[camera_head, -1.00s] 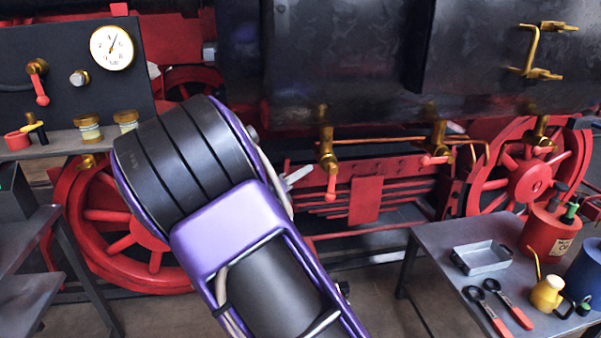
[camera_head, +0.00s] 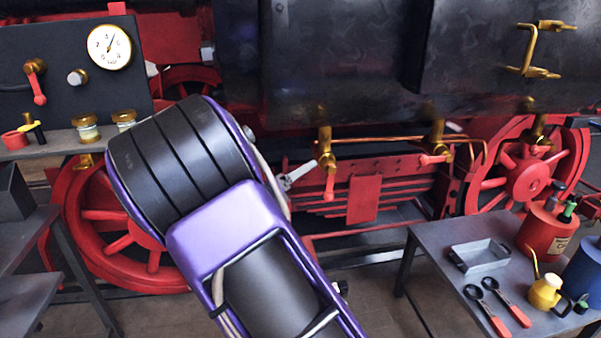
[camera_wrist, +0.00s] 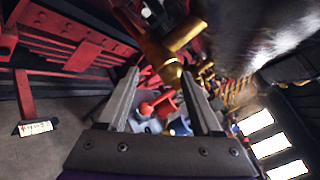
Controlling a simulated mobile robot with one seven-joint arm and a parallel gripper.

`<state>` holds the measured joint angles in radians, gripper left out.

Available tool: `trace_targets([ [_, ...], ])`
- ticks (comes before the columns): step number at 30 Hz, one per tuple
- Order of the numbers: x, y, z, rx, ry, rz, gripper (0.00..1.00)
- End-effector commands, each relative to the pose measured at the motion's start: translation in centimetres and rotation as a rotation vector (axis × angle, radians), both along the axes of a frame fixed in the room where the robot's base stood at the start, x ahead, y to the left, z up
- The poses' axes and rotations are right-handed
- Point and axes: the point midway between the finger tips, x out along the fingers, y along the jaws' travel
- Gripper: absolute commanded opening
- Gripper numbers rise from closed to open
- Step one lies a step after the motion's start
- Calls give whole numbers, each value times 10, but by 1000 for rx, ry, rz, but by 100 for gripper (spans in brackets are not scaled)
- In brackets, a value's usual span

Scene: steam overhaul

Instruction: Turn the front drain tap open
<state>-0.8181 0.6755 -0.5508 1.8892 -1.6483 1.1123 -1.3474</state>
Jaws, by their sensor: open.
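Brass drain taps with red levers hang under the black cylinder. The nearest tap (camera_head: 325,145) has its red lever (camera_head: 330,183) hanging down. A second tap (camera_head: 436,140) to the right has its red lever (camera_head: 433,159) pointing sideways to the left. No label shows which is the front one. My gripper (camera_head: 304,172) is open and empty, just left of the nearest tap, its base partly hidden by my arm. In the wrist view the fingers (camera_wrist: 161,78) stand apart, with the brass tap body (camera_wrist: 168,66) ahead around their tips; contact cannot be told.
A copper pipe (camera_head: 385,139) runs between the taps. Red wheels (camera_head: 525,172) and frame parts lie behind. A grey table (camera_head: 430,250) at right holds a tray (camera_head: 480,257), a red can (camera_head: 545,235), a yellow oil can (camera_head: 545,292) and tools. A gauge panel (camera_head: 60,70) stands at left.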

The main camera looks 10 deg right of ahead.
Motion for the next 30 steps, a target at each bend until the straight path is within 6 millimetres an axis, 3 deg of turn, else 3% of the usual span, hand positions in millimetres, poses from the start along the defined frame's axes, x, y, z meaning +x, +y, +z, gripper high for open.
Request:
trace_targets([
  [5, -17, 22, 0, 1, 2, 5, 66],
  [19, -88, 106, 1, 1, 2, 5, 66],
  [24, -104, 124, 0, 1, 0, 2, 66],
  [30, -110, 130, 0, -1, 0, 1, 66],
])
